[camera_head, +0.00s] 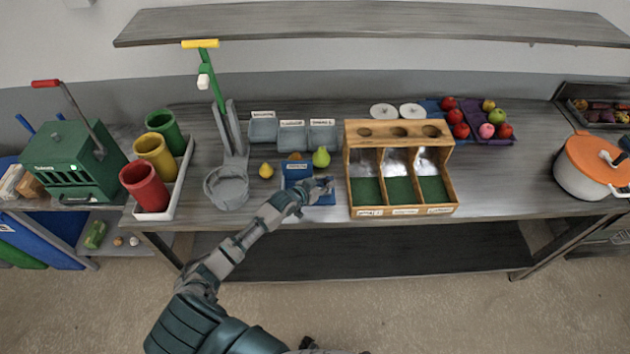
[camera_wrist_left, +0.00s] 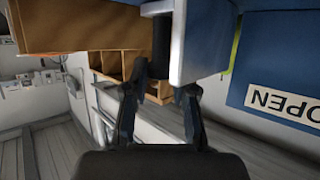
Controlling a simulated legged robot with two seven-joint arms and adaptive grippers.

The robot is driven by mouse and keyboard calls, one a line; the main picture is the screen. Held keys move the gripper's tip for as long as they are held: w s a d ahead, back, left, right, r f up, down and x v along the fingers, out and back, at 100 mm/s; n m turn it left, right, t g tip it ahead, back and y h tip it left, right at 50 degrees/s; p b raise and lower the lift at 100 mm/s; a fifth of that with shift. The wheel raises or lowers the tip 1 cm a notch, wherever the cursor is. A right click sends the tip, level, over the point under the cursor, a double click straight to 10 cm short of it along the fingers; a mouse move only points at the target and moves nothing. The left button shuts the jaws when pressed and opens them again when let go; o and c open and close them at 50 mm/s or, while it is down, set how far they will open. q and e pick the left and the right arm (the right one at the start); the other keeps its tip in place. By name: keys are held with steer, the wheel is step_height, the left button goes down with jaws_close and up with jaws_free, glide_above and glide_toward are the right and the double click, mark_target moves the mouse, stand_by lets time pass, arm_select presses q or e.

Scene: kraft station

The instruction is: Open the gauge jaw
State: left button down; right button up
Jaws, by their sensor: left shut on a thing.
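The gauge (camera_head: 297,170) is a blue device near the front edge of the workbench, left of the wooden sorting box. My left gripper (camera_head: 328,187) is at its right side and partly covers it. In the left wrist view the gauge's blue body (camera_wrist_left: 258,65) carries a white OPEN label (camera_wrist_left: 285,104), seen upside down. My right gripper is out of view.
The wooden box (camera_head: 403,211) with green-floored compartments stands just right of the gripper. A yellow pear (camera_head: 266,170), a green pear (camera_head: 321,157) and grey bins (camera_head: 292,137) lie close by. A shelf (camera_head: 370,22) runs above.

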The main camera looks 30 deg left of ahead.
arm_select(q)
steer(key=c, duration=0.9)
jaws_free()
steer(key=shift+a, duration=0.1)
steer(key=shift+s, duration=0.1)
steer(key=shift+s+a, duration=0.1)
steer(key=shift+s, duration=0.2)
steer(key=v, duration=1.1)
steer(key=shift+a, duration=0.1)
